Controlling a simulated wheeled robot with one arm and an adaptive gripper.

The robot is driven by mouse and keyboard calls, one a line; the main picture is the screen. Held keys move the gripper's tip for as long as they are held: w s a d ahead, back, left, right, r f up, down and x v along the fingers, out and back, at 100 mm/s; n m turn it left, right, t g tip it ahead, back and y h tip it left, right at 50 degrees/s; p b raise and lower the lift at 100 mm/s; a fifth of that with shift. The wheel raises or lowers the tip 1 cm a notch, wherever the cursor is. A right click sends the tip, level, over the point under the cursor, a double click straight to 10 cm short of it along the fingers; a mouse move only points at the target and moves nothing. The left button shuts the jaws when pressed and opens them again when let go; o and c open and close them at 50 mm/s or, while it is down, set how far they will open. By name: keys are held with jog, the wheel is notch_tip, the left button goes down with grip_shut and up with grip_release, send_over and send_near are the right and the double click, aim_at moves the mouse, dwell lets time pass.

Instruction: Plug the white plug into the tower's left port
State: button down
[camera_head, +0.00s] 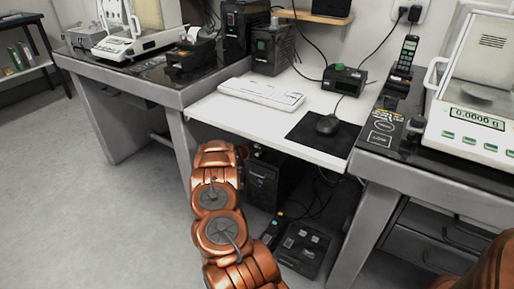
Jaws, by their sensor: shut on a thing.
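A black computer tower (262,183) stands under the white middle table, partly hidden behind my copper-coloured arm. Two more black tower-like units stand on top, a taller one (236,35) at the back and a shorter one (272,52) beside it. I cannot tell which one the task means, and no port can be made out. The white plug cannot be made out. My arm rises from the bottom middle to in front of the white table. My gripper is not visible; the arm's own links seem to hide it.
The white table (228,112) holds a keyboard (262,95), a mouse (327,124) on a black pad and a small black device (345,79). Balances stand left (140,40) and right (471,128). A dark box (302,250) and cables lie below. Grey floor (90,220) is clear at left.

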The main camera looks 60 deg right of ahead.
jog(key=shift+f, duration=0.5)
jog(key=shift+c, duration=1.5)
grip_release()
jog(key=p+v, duration=0.2)
jog(key=v, duration=0.5)
jog(key=shift+a, duration=0.25)
dwell(0.5)
jog(key=shift+r, duration=0.15)
dwell(0.3)
